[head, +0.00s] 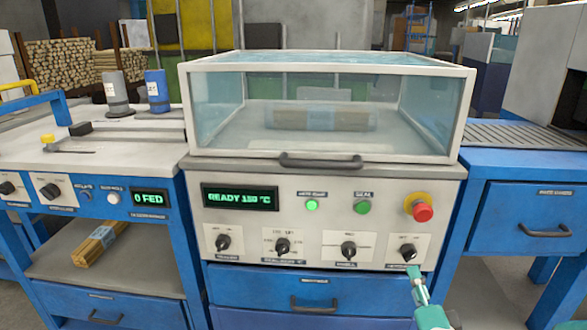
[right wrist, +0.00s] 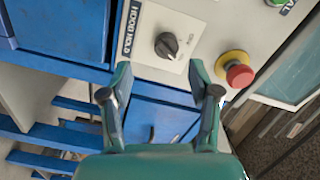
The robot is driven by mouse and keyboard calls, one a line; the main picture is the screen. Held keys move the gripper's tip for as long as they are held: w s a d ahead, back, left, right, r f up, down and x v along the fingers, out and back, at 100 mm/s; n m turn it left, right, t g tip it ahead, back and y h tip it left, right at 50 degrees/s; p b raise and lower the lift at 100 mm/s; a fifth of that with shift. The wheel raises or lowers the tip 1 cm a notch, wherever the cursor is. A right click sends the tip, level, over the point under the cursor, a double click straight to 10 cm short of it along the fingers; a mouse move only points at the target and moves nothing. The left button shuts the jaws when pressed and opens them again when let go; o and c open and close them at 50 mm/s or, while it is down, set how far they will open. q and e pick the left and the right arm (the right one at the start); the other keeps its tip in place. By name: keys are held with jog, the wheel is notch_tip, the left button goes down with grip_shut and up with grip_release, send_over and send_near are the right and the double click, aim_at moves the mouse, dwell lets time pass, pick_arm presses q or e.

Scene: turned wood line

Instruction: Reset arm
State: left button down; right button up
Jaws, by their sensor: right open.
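My right gripper (head: 415,275) shows at the lower right of the head view, in front of the machine's control panel (head: 300,215) and just below its rightmost black knob (head: 407,252). In the right wrist view my right gripper (right wrist: 160,85) is open, with nothing between its two fingers. A black knob (right wrist: 167,45) on a white plate lies beyond the fingertips, beside a label that reads "HOOD HOLD". The knob appears apart from the fingers. My left gripper is in neither view.
A red emergency stop (head: 423,212) sits above the rightmost knob. The clear hood (head: 322,62) is down over a wrapped bundle (head: 320,117). The display (head: 240,197) reads "READY 150 °C". A side table (head: 540,160) stands right; a bench with bottles stands left.

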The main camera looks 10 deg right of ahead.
jog(key=s+a+f+n+g+y, duration=0.1)
jog(key=a+f+n+g+y, duration=0.15)
jog(key=a+f, duration=0.6)
jog(key=s+a+f+n+g+y, duration=0.2)
jog(key=a+f+g+y, duration=0.15)
jog(key=f, duration=1.05)
jog(key=s+a+f+n+g+y, duration=0.1)
jog(key=s+a+f+n+g, duration=0.4)
jog(key=s, duration=0.4)
jog(key=s+a+f+n+g+y, duration=0.1)
jog(key=s+a+f+n+g, duration=0.3)
jog(key=s+f+g, duration=0.3)
notch_tip(320, 180, up, 33)
jog(key=s+n+t+p, duration=0.1)
jog(key=p, duration=3.2)
jog(key=shift+s+d+p, duration=0.15)
jog(key=shift+s+p, duration=0.15)
